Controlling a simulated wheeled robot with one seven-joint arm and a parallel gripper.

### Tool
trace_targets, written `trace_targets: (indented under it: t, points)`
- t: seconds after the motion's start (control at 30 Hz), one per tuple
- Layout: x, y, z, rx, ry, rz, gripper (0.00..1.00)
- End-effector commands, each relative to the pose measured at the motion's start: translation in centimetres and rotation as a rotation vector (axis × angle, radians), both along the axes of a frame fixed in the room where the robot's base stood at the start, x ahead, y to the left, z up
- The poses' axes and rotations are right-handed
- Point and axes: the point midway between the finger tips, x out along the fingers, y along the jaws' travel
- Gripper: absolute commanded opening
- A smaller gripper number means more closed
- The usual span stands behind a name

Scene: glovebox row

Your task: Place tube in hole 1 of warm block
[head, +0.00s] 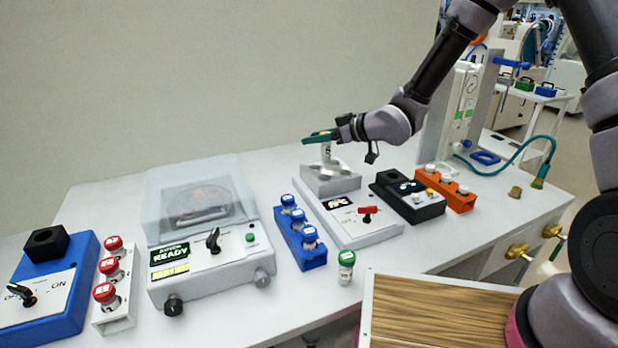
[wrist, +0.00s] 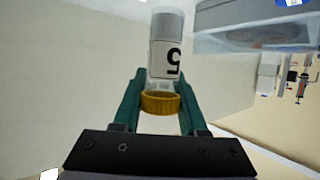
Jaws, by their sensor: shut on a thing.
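My gripper (head: 322,136) is shut on a clear tube (head: 326,153), which hangs upright below the green fingers. In the wrist view the tube (wrist: 166,58) shows a white label with a "5" and a yellow cap (wrist: 160,103) between the fingers. The grey metal block (head: 331,184), which seems to be the warm block, sits on a white unit with a small display and a red lever. The tube is over the back part of this block. I cannot tell whether its bottom end is in a hole or just above; hole numbers are not readable.
Left of the unit stand a blue rack (head: 300,236) of blue-capped tubes and a lone green-capped tube (head: 346,268). Right are a black device (head: 407,200) and an orange rack (head: 446,190). A clear-lidded machine (head: 207,240) is further left. The bench behind the block is clear.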

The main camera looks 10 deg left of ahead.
Motion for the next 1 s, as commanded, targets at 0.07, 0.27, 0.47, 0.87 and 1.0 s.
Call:
trace_targets:
  t: [0.07, 0.27, 0.47, 0.87, 1.0]
  points:
    - [-0.1, 0.0, -1.8, -0.002, 0.005, 0.002, 0.0]
    - [-0.1, 0.0, -4.4, 0.0, 0.002, 0.001, 0.0]
    - [-0.1, 0.0, -6.4, -0.001, 0.003, 0.0, 0.0]
    - [0.0, 0.0, -8.7, 0.0, -0.001, 0.0, 0.0]
    - [0.0, 0.0, -9.0, -0.001, 0.001, 0.0, 0.0]
